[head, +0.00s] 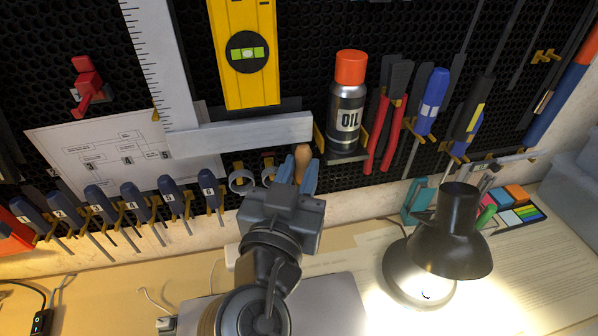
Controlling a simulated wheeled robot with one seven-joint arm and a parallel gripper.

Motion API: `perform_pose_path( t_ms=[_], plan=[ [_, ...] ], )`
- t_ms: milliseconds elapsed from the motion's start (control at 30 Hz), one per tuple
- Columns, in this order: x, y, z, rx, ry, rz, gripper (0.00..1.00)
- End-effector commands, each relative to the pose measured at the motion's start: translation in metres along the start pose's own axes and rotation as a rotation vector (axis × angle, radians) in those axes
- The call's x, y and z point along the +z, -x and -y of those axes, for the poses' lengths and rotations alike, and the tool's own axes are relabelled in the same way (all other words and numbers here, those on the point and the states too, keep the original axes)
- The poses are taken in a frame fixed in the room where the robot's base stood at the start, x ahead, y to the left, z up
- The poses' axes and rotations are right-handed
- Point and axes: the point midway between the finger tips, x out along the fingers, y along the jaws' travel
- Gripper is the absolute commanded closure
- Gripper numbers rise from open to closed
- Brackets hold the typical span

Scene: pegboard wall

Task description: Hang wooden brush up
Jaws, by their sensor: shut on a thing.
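My gripper (298,172) is raised in front of the lower part of the pegboard (440,30). Its two bluish fingers are shut on the wooden brush (303,154). Only a rounded tan wooden end of the brush shows, standing up between and just above the fingertips. The rest of the brush is hidden behind my gripper, so I cannot tell whether it touches a hook. Metal rings on brass hooks (241,180) are on the board just left of my gripper.
An oil can (347,115) on a small shelf stands close right of my gripper, with red-handled pliers (383,135) beyond it. A metal square (240,134) hangs above left. Numbered screwdrivers (135,198) line the left. A black desk lamp (455,235) stands right on the workbench (520,260).

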Motion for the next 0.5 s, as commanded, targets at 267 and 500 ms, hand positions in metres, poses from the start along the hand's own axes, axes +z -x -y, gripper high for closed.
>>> perform_pose_path(
  t_ms=[267, 500],
  plan=[
    [0.0000, 0.0001, 0.0000, 0.000, 0.000, 0.000, 0.64],
    [0.0000, 0.0002, 0.0005, -0.001, 0.000, 0.000, 0.46]
  ],
)
